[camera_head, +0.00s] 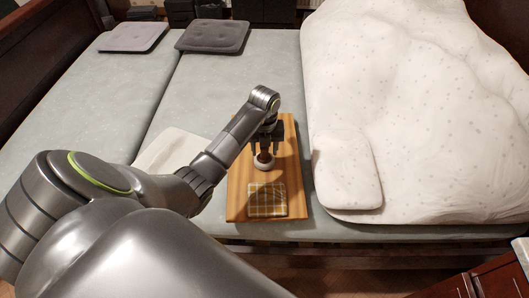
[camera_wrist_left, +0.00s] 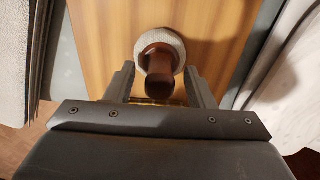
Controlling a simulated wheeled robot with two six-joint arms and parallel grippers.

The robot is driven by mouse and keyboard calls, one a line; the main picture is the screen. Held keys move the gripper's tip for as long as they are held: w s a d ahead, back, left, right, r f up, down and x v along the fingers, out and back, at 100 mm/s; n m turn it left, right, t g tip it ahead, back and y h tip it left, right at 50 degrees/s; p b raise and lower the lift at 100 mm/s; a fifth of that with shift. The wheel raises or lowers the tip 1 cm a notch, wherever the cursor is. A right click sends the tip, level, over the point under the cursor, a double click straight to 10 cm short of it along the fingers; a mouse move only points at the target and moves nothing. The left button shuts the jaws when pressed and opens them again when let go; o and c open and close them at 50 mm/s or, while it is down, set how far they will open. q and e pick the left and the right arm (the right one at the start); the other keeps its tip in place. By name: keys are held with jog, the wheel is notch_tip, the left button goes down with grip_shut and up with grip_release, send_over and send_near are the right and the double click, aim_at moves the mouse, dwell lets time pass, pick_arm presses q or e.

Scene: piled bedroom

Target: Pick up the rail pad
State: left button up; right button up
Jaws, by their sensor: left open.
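The rail pad, as I take it, is a round pale fuzzy pad with a dark brown knob handle (camera_head: 264,162). It stands on a wooden board (camera_head: 240,188) that lies on the bed. My left gripper (camera_head: 267,150) is right above it, pointing down, jaws open. In the left wrist view the pad (camera_wrist_left: 174,45) shows past the fingertips. The brown handle is between the two fingers of the left gripper (camera_wrist_left: 160,72), with no clear contact seen. The pad's far underside is hidden. My right gripper is not in view.
A folded plaid cloth (camera_head: 267,200) lies on the board's near end. A white patterned duvet (camera_head: 420,100) with a small pillow (camera_head: 346,172) is close to the right. A pale flat item (camera_head: 172,150) lies left of the board. Two grey cushions (camera_head: 212,36) (camera_head: 133,37) lie at the back.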

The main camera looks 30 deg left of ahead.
pick_arm(q)
grip_shut()
dwell(0.3)
jog(key=shift+r, duration=0.6)
notch_tip(320, 180, up, 8)
jog(key=shift+f+p, duration=0.25)
jog(key=shift+p, duration=0.85)
jog(key=shift+r+p, duration=0.75)
jog(key=shift+p, duration=0.05)
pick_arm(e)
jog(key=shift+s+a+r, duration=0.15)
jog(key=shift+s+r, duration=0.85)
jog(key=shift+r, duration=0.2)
